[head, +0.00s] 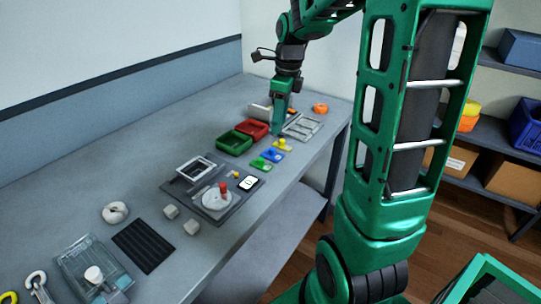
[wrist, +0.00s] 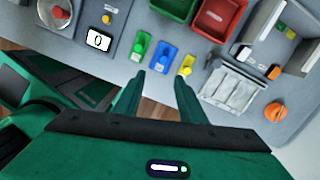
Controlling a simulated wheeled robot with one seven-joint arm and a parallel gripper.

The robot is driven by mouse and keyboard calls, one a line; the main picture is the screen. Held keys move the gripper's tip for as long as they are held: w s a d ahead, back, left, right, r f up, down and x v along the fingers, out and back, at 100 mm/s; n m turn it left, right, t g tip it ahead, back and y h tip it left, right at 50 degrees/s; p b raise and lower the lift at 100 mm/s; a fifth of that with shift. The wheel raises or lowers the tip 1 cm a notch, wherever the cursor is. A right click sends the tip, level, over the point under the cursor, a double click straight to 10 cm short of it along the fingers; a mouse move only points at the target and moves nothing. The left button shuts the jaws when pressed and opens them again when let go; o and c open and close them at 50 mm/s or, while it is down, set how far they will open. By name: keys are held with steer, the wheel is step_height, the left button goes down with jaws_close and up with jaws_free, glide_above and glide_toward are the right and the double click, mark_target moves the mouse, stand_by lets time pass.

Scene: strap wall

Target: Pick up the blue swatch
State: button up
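The blue swatch (wrist: 162,58) lies on the table between a green swatch (wrist: 138,46) and a yellow swatch (wrist: 186,66); each has a small raised knob. The same blue swatch (head: 272,155) shows in the head view, in a row with the green and yellow ones. My gripper (wrist: 158,76) is open and empty, its two fingers apart, with the blue swatch showing just beyond the gap between the tips. In the head view my gripper (head: 277,128) points down near the red bin, beyond the swatches.
A green bin (head: 234,143) and a red bin (head: 251,129) stand behind the swatches. A clear-slotted tray (head: 302,127) and an orange knob (head: 320,108) lie to the right. A dark board (head: 190,186) with a white dial lies at the left. The table's front edge is close to the swatches.

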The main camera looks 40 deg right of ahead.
mark_target(272, 149)
steer(key=shift+m, duration=0.5)
steer(key=shift+w+a+f, duration=0.1)
steer(key=shift+w+f, duration=0.3)
steer(key=shift+f, duration=1.4)
steer(key=shift+w+a+f, duration=0.1)
steer(key=shift+w+f, duration=0.3)
steer(key=shift+f, duration=1.45)
steer(key=shift+w+a+f, duration=0.1)
steer(key=shift+w+f, duration=0.3)
steer(key=shift+f, duration=1.4)
jaws_close()
